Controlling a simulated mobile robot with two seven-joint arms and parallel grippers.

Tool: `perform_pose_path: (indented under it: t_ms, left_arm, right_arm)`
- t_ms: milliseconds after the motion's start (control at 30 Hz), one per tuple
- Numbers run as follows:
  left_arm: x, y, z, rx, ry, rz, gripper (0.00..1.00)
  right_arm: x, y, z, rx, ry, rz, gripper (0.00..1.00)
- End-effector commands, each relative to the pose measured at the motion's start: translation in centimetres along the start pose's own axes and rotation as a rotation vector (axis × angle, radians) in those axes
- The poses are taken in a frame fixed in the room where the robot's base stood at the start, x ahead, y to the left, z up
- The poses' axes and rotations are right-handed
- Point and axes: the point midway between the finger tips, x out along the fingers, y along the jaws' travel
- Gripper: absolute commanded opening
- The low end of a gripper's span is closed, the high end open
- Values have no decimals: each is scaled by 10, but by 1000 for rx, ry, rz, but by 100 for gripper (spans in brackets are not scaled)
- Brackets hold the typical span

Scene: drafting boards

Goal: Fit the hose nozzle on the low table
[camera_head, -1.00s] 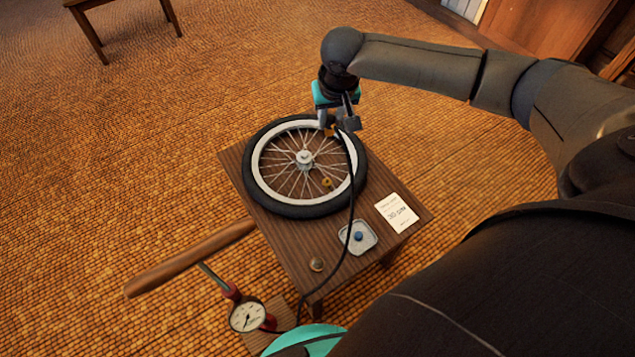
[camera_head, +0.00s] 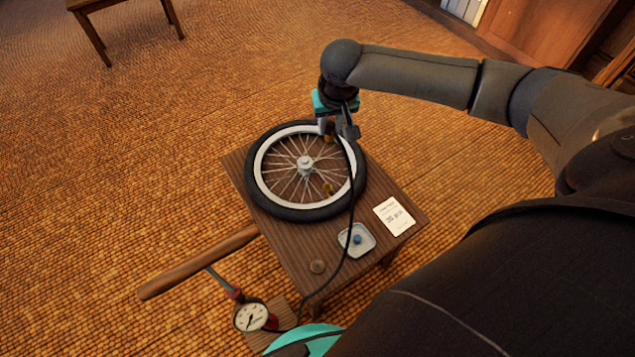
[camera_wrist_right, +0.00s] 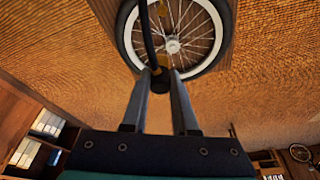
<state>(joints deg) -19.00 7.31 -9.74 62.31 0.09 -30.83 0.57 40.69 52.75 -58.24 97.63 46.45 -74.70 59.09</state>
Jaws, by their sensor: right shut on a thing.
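My right gripper (camera_head: 338,130) is shut on the hose nozzle (camera_wrist_right: 162,74), over the far right part of the tire. The nozzle is dark with a brass-coloured end, and the black hose (camera_head: 351,215) runs from it towards the pump. A spoked wheel (camera_head: 272,200) with a black tire and pale rim lies flat on the low table (camera_head: 290,240). A brass-coloured valve (camera_head: 328,189) stands between hub and rim on the near side, apart from the nozzle. The wheel also shows in the right wrist view (camera_wrist_right: 205,62). My left gripper is out of view.
Another wooden table (camera_head: 95,5) stands far left.

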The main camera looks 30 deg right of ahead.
Motion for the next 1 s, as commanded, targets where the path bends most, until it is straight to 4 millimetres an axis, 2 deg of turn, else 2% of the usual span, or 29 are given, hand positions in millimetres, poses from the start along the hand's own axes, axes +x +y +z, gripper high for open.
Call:
perform_pose_path:
  t_ms: [33,200,1000]
  left_arm:
    - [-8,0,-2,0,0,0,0]
    - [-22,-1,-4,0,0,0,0]
    - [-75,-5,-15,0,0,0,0]
  right_arm:
    - [-5,-2,4,-1,-3,-1,0]
    - [-9,-6,16,-1,-3,-1,0]
    - [-27,-27,75,0,-2,-3,0]
